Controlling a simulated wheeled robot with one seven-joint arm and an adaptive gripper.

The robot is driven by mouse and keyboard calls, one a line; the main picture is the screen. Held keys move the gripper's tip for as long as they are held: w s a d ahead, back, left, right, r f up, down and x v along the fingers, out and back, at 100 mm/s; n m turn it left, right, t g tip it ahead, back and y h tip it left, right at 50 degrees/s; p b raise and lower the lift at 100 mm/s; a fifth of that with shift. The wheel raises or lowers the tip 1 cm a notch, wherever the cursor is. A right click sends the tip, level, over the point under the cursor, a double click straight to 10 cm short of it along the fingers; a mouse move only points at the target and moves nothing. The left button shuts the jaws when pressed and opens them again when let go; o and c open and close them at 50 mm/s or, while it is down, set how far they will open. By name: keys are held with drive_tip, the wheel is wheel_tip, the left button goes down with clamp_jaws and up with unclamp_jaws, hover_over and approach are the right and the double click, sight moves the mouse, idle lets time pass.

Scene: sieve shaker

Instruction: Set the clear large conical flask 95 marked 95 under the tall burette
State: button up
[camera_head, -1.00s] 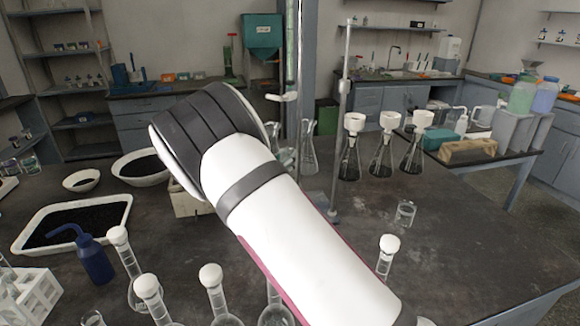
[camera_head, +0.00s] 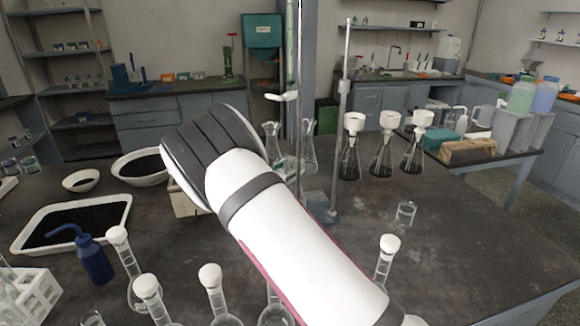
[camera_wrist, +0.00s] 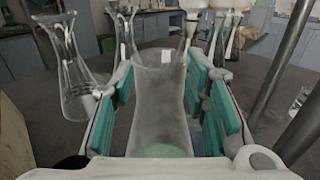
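The clear large conical flask (camera_wrist: 160,100) stands between the teal pads of my gripper (camera_wrist: 160,92) in the wrist view. The pads sit close against both its sides, and it looks held. A small white label shows near its rim; no number is readable. In the head view my arm hides my gripper and this flask. The tall burette (camera_head: 291,45) stands upright behind my arm, with its white tap (camera_head: 283,97) above the bench. The burette's stand has an upright rod (camera_head: 343,110) and a base (camera_head: 318,208), partly covered by my arm.
Two other clear flasks stand beyond my arm (camera_head: 308,150) (camera_head: 271,143). Several funnel-topped flasks (camera_head: 381,150) are to the right, with a small beaker (camera_head: 405,213) nearer. White-stoppered flasks (camera_head: 215,300) line the front. The bench at right is mostly clear.

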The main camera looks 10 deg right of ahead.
drive_tip(key=shift+r, duration=0.1)
drive_tip(key=shift+s+a, duration=0.15)
drive_tip(key=v, duration=1.1)
drive_tip(key=shift+s+a, duration=0.2)
drive_tip(key=shift+a, duration=0.05)
drive_tip(key=shift+r, duration=0.1)
